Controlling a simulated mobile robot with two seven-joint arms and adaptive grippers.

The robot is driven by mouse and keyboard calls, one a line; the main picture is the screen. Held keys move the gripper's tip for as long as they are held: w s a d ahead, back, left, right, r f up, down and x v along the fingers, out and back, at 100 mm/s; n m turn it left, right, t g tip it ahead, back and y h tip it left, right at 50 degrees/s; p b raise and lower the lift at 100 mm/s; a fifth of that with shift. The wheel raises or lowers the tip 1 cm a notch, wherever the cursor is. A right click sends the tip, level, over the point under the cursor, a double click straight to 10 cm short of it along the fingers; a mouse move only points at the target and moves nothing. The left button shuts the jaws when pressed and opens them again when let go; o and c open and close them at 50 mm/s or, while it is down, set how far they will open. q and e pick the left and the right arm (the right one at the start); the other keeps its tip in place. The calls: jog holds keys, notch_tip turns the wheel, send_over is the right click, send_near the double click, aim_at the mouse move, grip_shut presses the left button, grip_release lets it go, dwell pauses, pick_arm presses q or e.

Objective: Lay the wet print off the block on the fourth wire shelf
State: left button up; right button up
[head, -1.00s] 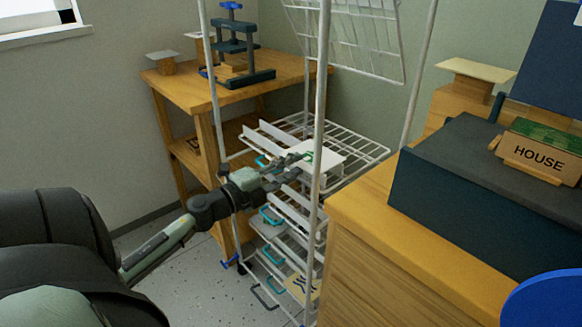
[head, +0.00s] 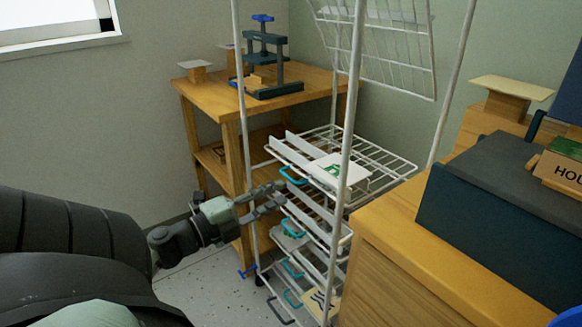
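A white print (head: 340,172) with a green mark lies on an upper wire shelf (head: 385,160) of the white drying rack. I cannot tell that shelf's number. My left gripper (head: 282,195) is in front of the rack, lower left of the print and apart from it. Its fingers look spread, with nothing between them. A block with a green face (head: 568,149) stands at the right edge, behind a wooden label (head: 563,172) reading "HOU", cut off by the frame. My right gripper is not in view.
Lower rack shelves carry teal handles (head: 290,227) and a yellow-and-blue print (head: 320,303). A raised wire shelf (head: 385,45) hangs above. A wooden table (head: 315,82) with a dark press (head: 265,65) stands behind; a wooden cabinet (head: 400,245) is close on the right.

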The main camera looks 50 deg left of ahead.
pick_arm(q)
notch_tip(320, 180, down, 12)
jog(key=w+n+g+y, duration=0.1)
jog(key=n+g+y, duration=0.6)
jog(key=n, duration=0.7)
jog(key=s+d+f+n+g+h, duration=0.1)
jog(key=s+d+f+g+h, duration=0.1)
jog(key=s+d+f+g, duration=0.2)
jog(key=s+d+f+n+g+h, duration=0.1)
jog(key=s+d+f+g, duration=0.3)
jog(key=d+f, duration=0.7)
jog(key=s+d+h, duration=0.1)
jog(key=s+d, duration=0.1)
jog(key=d, duration=0.1)
jog(key=shift+d+f+n, duration=0.3)
jog(key=shift+d, duration=0.1)
